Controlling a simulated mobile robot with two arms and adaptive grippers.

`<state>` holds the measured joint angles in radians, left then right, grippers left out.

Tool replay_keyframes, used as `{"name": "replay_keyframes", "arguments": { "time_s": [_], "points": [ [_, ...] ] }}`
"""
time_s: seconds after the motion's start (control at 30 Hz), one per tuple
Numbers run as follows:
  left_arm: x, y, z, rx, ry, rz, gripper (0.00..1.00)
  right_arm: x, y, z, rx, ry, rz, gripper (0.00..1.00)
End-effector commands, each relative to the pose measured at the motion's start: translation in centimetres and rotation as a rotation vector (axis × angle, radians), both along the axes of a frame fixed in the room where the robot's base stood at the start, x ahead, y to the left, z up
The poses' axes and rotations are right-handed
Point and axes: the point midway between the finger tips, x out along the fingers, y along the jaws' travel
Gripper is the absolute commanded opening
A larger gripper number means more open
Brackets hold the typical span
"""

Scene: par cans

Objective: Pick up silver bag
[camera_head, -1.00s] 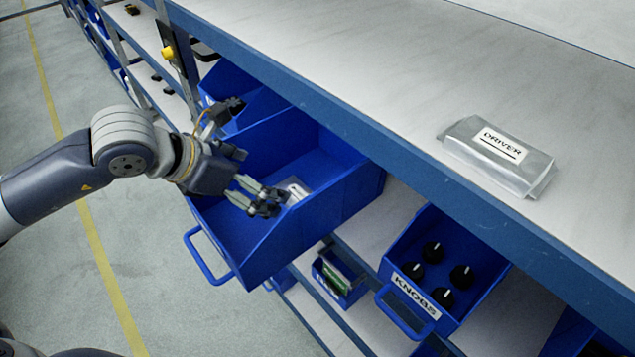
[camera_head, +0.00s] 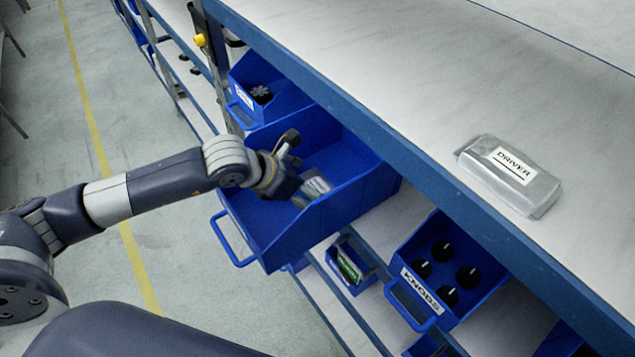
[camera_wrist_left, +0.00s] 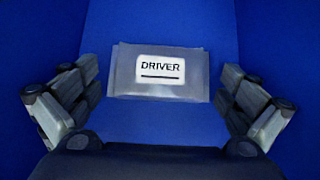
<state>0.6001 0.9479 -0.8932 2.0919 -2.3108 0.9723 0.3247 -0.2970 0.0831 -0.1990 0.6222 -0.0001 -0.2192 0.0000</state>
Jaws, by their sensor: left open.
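A silver bag (camera_wrist_left: 160,90) with a DRIVER label lies flat on the floor of the blue bin in the left wrist view. It is partly visible in the head view (camera_head: 318,184). A second silver bag (camera_head: 510,175), also labelled DRIVER, lies on the workbench top. My left gripper (camera_head: 296,190) reaches down into the blue bin (camera_head: 345,205), over the bag there. Its fingers are open, one on each side of the bag in the left wrist view, with nothing held. The hand hides part of the bag in the head view. My right gripper is not in view.
The bin's blue walls surround the left hand, and the bench edge (camera_head: 375,130) overhangs on the right. A bin of black knobs (camera_head: 447,270), a small bin with a green item (camera_head: 350,268) and another blue bin (camera_head: 262,85) are nearby. Open floor lies left.

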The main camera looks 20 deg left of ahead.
Motion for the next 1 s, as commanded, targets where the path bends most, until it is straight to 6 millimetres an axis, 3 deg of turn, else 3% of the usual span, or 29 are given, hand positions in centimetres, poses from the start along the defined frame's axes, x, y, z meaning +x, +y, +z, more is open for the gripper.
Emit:
{"name": "replay_keyframes", "arguments": {
  "time_s": [0.2, 0.4, 0.77, 1.0],
  "points": [
    [0.1, 0.0, -0.1, 0.001, -0.001, 0.000, 1.00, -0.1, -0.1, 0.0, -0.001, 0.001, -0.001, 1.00],
    [0.0, 0.0, -0.1, 0.001, 0.000, 0.001, 0.58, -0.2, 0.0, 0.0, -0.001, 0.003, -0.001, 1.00],
    [0.1, 0.0, 0.1, 0.000, -0.001, 0.001, 0.58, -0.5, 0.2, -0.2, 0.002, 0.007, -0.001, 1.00],
    [0.2, 0.0, 3.8, 0.000, -0.009, 0.000, 0.58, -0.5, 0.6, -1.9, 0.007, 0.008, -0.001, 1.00]
  ]
}}
